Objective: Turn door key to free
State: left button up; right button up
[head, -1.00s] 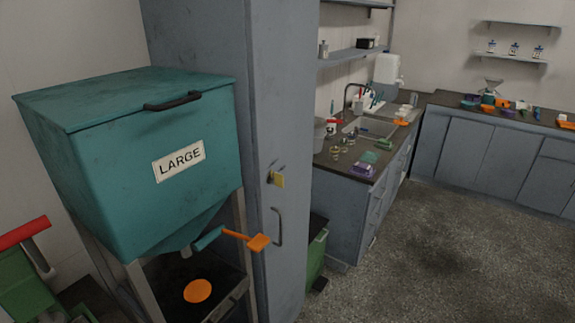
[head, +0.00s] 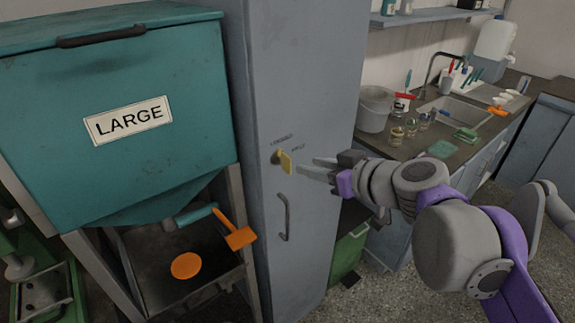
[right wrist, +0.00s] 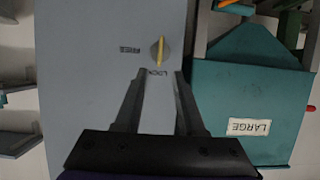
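The yellow door key (head: 286,163) sits in its lock on the tall grey cabinet door (head: 310,80), above the door handle (head: 284,217). My left gripper is not in view.
A teal hopper labelled LARGE (head: 110,70) stands left of the cabinet, with an orange-handled lever (head: 238,236) sticking out below it. On the right are a counter with a sink (head: 455,108), a grey bucket (head: 375,108) and glass jars. A green bin (head: 345,255) stands beside the cabinet.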

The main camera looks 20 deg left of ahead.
aim_at(291, 161)
jog(key=x, duration=1)
grip_shut()
